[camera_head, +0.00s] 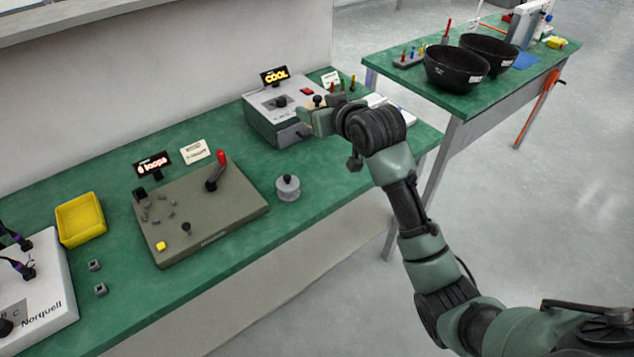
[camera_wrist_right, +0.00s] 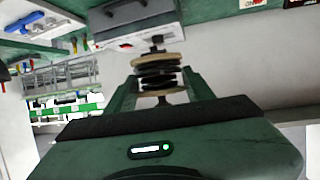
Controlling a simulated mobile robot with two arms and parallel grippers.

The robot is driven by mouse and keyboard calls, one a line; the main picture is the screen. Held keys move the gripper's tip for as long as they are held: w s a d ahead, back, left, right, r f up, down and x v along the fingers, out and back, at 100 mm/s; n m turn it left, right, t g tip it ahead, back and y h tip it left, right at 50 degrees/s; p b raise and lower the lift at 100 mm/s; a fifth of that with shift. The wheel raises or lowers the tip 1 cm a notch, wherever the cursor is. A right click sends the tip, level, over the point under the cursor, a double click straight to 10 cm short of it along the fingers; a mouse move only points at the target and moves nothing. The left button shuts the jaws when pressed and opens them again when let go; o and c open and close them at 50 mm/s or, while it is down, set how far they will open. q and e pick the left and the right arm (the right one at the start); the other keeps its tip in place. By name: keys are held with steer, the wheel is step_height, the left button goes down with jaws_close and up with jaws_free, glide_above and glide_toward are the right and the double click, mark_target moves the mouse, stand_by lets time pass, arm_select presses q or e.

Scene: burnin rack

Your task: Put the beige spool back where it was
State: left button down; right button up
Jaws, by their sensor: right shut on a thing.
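The beige spool (camera_wrist_right: 158,60) shows in the right wrist view between my right gripper's two fingers, with beige flanges, a dark winding and a dark knob. My right gripper (camera_wrist_right: 160,88) is shut on it. In the head view my right gripper (camera_head: 312,114) is at the grey box with the COOL sign, and the spool is mostly hidden there. I cannot tell whether the spool touches anything below. My left gripper is not in view.
The grey COOL box (camera_head: 274,122) stands close by the gripper. A grey spool (camera_head: 288,187) stands on the green bench beside the winding board (camera_head: 205,215), which has a red-handled lever. A yellow tray (camera_head: 80,219) sits left. Black bowls (camera_head: 456,68) are on the far table.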

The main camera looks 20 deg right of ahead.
mark_target(317, 178)
steer(key=shift+w+r, duration=0.25)
steer(key=shift+w, duration=0.15)
steer(key=shift+f+h, duration=0.3)
steer(key=shift+f, duration=0.05)
step_height(317, 178, down, 19)
steer(key=shift+f, duration=0.1)
steer(key=o, duration=1.5)
steer(key=shift+c, duration=0.2)
steer(key=shift+s+r, duration=0.1)
steer(key=shift+r, duration=0.1)
steer(key=v, duration=1.1)
steer(key=shift+s, duration=0.35)
